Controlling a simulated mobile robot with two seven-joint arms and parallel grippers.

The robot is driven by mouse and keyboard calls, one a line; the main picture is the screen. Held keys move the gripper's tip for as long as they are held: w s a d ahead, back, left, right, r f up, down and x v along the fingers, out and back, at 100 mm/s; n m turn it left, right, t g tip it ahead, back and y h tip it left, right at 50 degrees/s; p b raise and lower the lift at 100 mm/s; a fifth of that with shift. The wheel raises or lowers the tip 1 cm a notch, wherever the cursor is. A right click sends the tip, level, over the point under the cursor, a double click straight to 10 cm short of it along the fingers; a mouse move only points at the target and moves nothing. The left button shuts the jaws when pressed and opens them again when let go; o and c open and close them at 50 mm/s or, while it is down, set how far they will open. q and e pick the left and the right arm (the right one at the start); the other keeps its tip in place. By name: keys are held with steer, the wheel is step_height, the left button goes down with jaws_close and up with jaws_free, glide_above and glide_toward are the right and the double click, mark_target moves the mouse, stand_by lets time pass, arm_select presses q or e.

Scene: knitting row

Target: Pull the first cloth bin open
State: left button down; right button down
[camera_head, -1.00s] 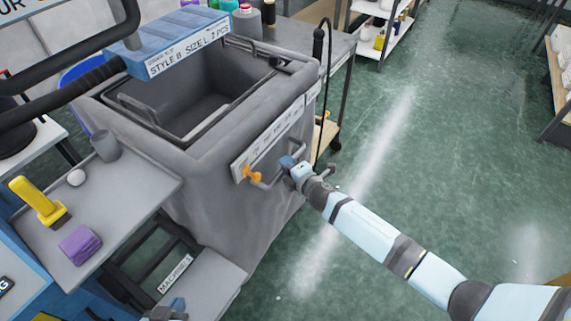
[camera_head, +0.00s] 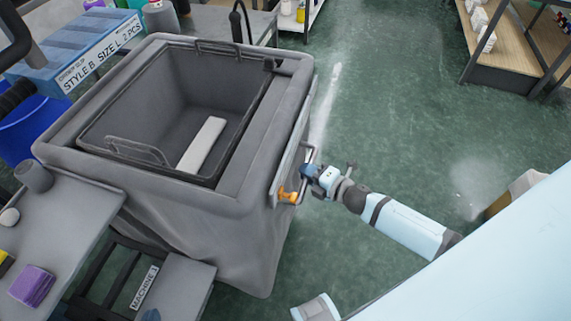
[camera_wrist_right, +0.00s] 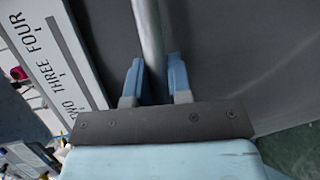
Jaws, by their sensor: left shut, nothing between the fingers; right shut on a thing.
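The grey cloth bin (camera_head: 245,195) stands at the middle left in the head view, its top uncovered. A dark inner basket (camera_head: 125,160) with wire handles sits in it, with a pale flat piece (camera_head: 203,145) inside. My right gripper (camera_head: 312,172) is at the bin's front side, shut on the bar handle (camera_wrist_right: 150,45), which runs between its fingers in the wrist view. A label strip (camera_wrist_right: 55,60) beside it reads TWO THREE FOUR. An orange pointer (camera_head: 287,195) sits by the handle.
A blue box (camera_head: 75,50) marked STYLE B, SIZE L stands behind the bin. A grey side table (camera_head: 65,215) holds a grey cup, a pale ball and a purple block (camera_head: 32,286). Open green floor (camera_head: 400,110) lies to the right, with shelves (camera_head: 515,45) beyond.

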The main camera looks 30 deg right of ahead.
steer(key=s+d, duration=0.2)
steer(key=shift+s+d, duration=0.35)
steer(key=shift+d, duration=0.05)
steer(key=c, duration=1.1)
jaws_free()
steer(key=shift+o, duration=0.2)
steer(key=v, duration=1.4)
